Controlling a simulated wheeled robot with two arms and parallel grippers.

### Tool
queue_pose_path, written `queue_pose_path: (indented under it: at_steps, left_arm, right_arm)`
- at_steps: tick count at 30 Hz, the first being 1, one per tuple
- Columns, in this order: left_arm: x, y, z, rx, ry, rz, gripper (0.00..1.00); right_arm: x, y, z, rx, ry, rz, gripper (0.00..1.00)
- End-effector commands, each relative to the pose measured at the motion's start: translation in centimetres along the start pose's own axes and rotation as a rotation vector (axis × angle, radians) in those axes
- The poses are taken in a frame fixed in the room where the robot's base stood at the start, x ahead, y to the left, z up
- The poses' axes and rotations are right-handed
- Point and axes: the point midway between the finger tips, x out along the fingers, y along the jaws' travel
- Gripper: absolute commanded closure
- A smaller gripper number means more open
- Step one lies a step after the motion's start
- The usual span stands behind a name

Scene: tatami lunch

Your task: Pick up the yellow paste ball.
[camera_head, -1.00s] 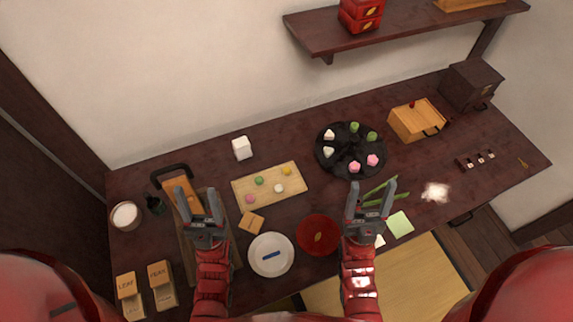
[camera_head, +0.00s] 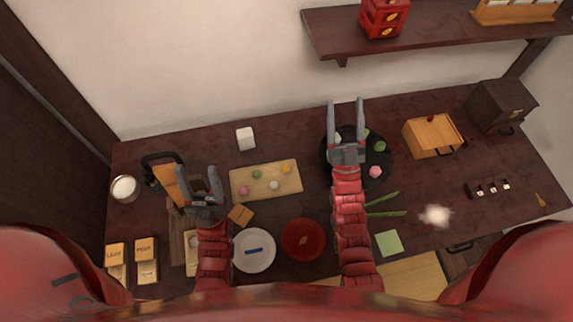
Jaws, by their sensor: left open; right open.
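The yellow paste ball (camera_head: 286,169) sits near the back right of a light wooden board (camera_head: 248,170). A green ball (camera_head: 256,174), a white ball (camera_head: 274,184) and a pink ball (camera_head: 243,190) share the board. My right gripper (camera_head: 346,104) is open and empty, above the dark round tray (camera_head: 384,154), to the right of the yellow ball. It hides part of the tray and some sweets. My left gripper (camera_head: 198,172) is open and empty, left of the board, above a wooden item.
A white plate (camera_head: 238,262) and a red bowl (camera_head: 302,240) stand in front of the board. A white cube (camera_head: 246,138) is behind it. A wooden box (camera_head: 432,134) and dark cabinet (camera_head: 502,106) are at the right. A shelf (camera_head: 440,26) hangs above.

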Motion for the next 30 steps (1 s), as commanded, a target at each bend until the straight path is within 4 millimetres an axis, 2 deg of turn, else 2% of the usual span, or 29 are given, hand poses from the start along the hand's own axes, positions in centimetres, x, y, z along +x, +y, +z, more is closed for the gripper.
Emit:
queue_pose_path:
  at_steps: [8, 12, 16, 18, 21, 26, 30]
  left_arm:
    - [1.3, -0.1, -0.2, 0.000, 0.000, 0.000, 0.43]
    - [2.3, -0.1, -0.4, 0.000, 0.000, 0.000, 0.43]
    - [3.3, -0.2, -0.6, 0.000, 0.000, 0.000, 0.43]
    - [3.8, -0.2, -0.6, 0.000, 0.000, 0.000, 0.43]
    - [4.5, -0.2, -0.8, 0.000, 0.000, 0.000, 0.43]
    - [5.7, -0.3, -1.0, 0.000, 0.000, 0.000, 0.43]
    - [6.8, -0.3, -1.1, 0.000, 0.000, 0.000, 0.43]
  right_arm:
    - [3.4, -1.2, 7.4, 0.033, -0.271, -0.011, 0.32]
    - [4.9, -2.4, 13.0, 0.054, -0.495, -0.022, 0.32]
    - [5.2, -4.2, 18.4, 0.075, -0.752, -0.037, 0.32]
    - [4.8, -5.2, 20.8, 0.084, -0.895, -0.046, 0.32]
    - [3.8, -6.7, 23.4, 0.093, -1.097, -0.060, 0.32]
    - [1.4, -9.0, 25.5, 0.093, -1.419, -0.085, 0.32]
    - [-1.2, -10.8, 24.9, 0.081, -1.702, -0.109, 0.32]
